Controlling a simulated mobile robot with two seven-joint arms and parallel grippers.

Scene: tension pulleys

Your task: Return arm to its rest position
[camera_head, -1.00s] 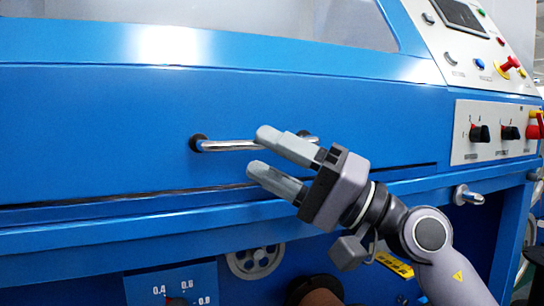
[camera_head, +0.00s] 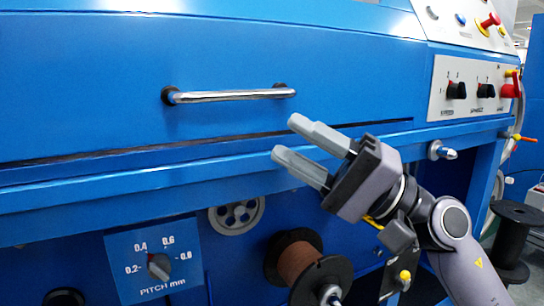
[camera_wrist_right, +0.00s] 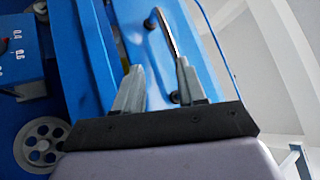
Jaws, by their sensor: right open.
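My right gripper (camera_head: 284,138) is open and empty in the head view, in front of the blue machine (camera_head: 80,120). Its grey fingers point up and to the left. The chrome bar handle (camera_head: 230,95) on the machine's blue panel is fully in view, up and left of the fingertips, and the gripper is apart from it there. In the right wrist view the two fingers (camera_wrist_right: 158,68) stand apart, and the handle (camera_wrist_right: 165,35) shows beyond and between them. My left gripper is not in view.
A brown spool (camera_head: 297,262) and a grey pulley wheel (camera_head: 236,215) are below the ledge. A pitch dial (camera_head: 158,266) is at lower left. A switch panel (camera_head: 470,88) and a chrome knob (camera_head: 441,151) are at the right. A black spool (camera_head: 514,240) stands at far right.

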